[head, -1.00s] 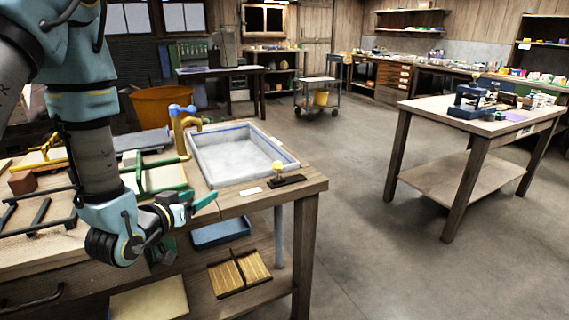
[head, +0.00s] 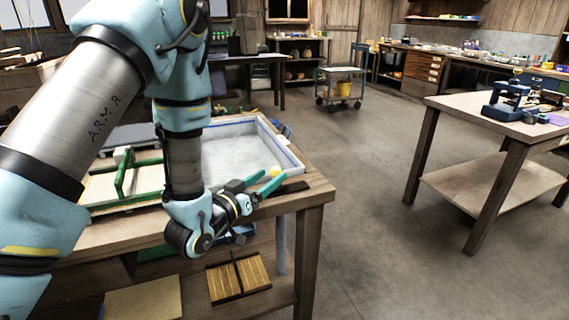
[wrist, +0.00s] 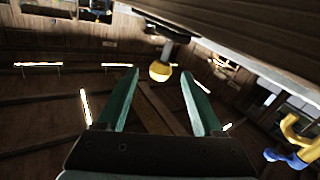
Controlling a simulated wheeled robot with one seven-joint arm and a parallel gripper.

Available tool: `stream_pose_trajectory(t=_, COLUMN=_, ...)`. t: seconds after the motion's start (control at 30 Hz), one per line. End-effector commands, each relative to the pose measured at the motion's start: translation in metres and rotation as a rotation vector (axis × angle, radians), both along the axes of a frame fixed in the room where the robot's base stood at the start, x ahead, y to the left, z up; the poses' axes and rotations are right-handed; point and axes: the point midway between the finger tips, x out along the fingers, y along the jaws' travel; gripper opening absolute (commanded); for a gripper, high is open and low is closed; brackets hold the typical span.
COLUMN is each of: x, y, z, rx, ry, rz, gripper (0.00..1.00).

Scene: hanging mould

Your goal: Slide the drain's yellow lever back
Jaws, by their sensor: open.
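My fingers partly cover the lever in the head view.
The bench edge (head: 310,195) runs close beside my gripper. A yellow tap with a blue handle (wrist: 292,135) shows in the wrist view. A green-framed mould (head: 130,178) lies left on the bench. Open floor lies between it and another table (head: 480,120).

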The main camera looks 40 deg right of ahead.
Motion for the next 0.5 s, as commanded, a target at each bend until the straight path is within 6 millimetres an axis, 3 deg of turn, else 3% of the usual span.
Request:
stream_pose_trajectory(t=0.2, x=0.008, y=-0.040, z=0.002, rx=-0.001, ry=-0.001, rz=-0.001, gripper=0.69)
stream_pose_trajectory(t=0.5, x=0.015, y=-0.065, z=0.001, rx=0.000, ry=0.000, rz=0.002, gripper=0.69)
